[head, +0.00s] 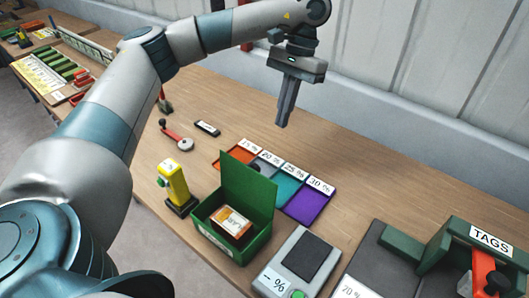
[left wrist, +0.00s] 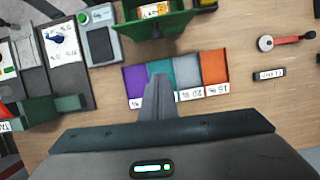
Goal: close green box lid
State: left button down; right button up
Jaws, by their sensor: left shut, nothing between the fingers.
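The green box (head: 234,230) stands on the wooden table in the lower middle of the head view. Its lid (head: 247,187) stands upright on the far side, so the box is open. A white and orange package (head: 231,222) lies inside. In the left wrist view the green lid (left wrist: 158,26) shows at the top, with part of the package behind it. My left gripper (head: 283,122) is shut and empty, above the table beyond the box. In the left wrist view its fingers (left wrist: 158,82) point toward the coloured trays. My right gripper is not in view.
Orange, grey, teal and purple trays (head: 307,203) with percent cards lie just beyond the box. A yellow device (head: 174,183) stands left of it and a grey scale (head: 304,257) right of it. A TAGS holder (head: 470,250) is at the right. The table's back right is clear.

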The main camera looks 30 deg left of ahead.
aim_at(251, 181)
pick_arm(q)
jog(key=s+f+p, duration=0.4)
jog(key=s+f, duration=0.3)
jog(key=f, duration=0.1)
jog(key=shift+a+p, duration=0.35)
jog(key=shift+a, duration=0.05)
jog(key=shift+f, duration=0.1)
dwell(0.5)
